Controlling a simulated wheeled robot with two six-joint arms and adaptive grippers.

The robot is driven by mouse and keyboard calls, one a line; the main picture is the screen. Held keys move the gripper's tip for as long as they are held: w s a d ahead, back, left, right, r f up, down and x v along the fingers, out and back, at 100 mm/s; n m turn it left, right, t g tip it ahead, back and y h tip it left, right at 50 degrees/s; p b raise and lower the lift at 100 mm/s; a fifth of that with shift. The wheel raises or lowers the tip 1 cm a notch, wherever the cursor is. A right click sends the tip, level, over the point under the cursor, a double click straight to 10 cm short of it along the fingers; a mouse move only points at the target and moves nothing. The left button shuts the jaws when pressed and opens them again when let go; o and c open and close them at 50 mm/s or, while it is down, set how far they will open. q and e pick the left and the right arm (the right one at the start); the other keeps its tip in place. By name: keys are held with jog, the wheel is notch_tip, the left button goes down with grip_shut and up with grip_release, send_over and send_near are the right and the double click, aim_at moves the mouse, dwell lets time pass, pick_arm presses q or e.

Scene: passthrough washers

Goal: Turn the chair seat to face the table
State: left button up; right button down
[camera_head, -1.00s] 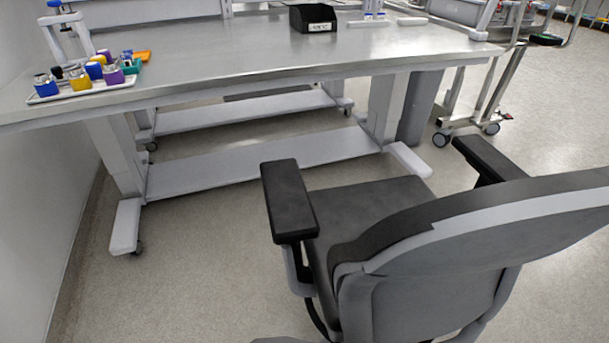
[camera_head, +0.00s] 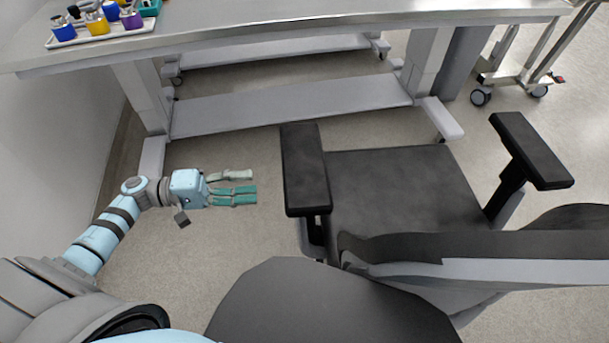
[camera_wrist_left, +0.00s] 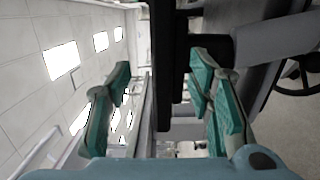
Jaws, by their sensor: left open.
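The office chair has a dark seat (camera_head: 400,190), a left armrest (camera_head: 304,168), a right armrest (camera_head: 530,150) and a grey backrest (camera_head: 500,270) on the near side. The seat's open front points roughly toward the table (camera_head: 330,27). My left gripper (camera_head: 245,194) is open and empty, to the left of the left armrest, fingers pointing at it across a short gap. In the left wrist view, dark chair parts (camera_wrist_left: 165,60) show between and beyond the spread teal fingers (camera_wrist_left: 160,100). The chair's base is mostly hidden. My right gripper is not in view.
A white tray (camera_head: 65,40) with coloured bottles stands on the table's left end. White table feet and a low crossbar (camera_head: 290,108) lie beyond the chair. A wheeled metal cart (camera_head: 520,75) stands at the right. A wall (camera_head: 60,150) bounds the left; floor there is clear.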

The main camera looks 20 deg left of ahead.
aim_at(306, 181)
pick_arm(q)
jog(key=x, duration=1.3)
jog(key=shift+w+d+f, duration=0.15)
jog(key=shift+d, duration=0.1)
grip_shut()
